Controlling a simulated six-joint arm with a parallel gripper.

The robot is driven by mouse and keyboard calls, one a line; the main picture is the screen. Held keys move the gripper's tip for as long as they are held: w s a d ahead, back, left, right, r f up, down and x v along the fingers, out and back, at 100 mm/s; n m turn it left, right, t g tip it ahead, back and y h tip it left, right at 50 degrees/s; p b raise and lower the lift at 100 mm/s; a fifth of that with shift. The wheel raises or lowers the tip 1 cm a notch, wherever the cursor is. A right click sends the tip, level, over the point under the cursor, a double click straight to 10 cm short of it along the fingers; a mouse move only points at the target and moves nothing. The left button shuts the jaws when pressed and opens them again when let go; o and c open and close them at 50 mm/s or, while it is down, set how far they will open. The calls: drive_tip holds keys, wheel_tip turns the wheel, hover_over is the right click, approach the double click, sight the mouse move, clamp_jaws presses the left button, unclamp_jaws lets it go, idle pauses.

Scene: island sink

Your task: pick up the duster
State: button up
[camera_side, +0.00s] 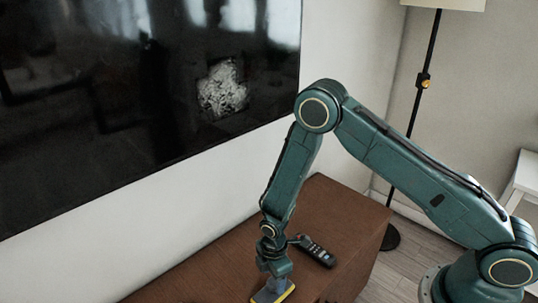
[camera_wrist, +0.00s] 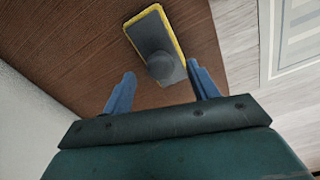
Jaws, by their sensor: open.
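The duster (camera_wrist: 150,36) is a grey rectangular pad with a yellow edge and a round dark knob on top. In the wrist view it lies on the brown wooden surface, just beyond my gripper (camera_wrist: 161,76). My gripper's two blue fingers are apart, with the knob roughly between and slightly ahead of their tips. I cannot tell whether they touch it. In the side view, my gripper (camera_side: 271,283) is low over the cabinet top, and the duster's yellow edge (camera_side: 287,293) shows beside it at the bottom of the picture. The rest of the duster is partly hidden there.
A large black screen (camera_side: 120,90) hangs on the wall behind. A floor lamp (camera_side: 425,80) stands past the cabinet's end.

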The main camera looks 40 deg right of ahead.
sight(273, 281)
drive_tip(key=shift+f, duration=2.1)
drive_tip(key=c, duration=1.1)
